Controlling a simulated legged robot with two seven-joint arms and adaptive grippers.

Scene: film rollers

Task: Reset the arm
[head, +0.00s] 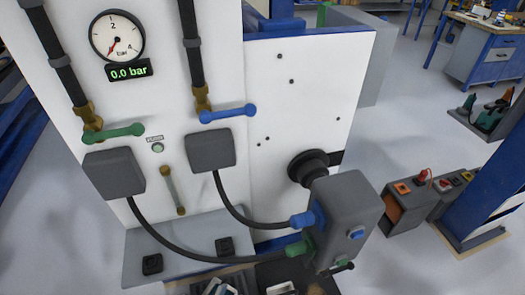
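Neither of my arms can be made out, and I see no clear gripper fingers. Small grey, black and white parts are cut off at the bottom edge of the head view, and I cannot tell what they are. Ahead stands a white panel (300,95) with a round gauge (117,36) and a display (129,70) reading 0.0 bar. A green lever (122,131) and a blue lever (228,113) sit on the panel below dark pipes. Two hoses run from grey boxes (114,173) to a grey block (346,212), at a blue fitting (303,219) and a green fitting (298,248).
A black round part (307,167) juts from the panel. A blue workbench (484,55) is at the back right. Light floor (420,120) lies open between.

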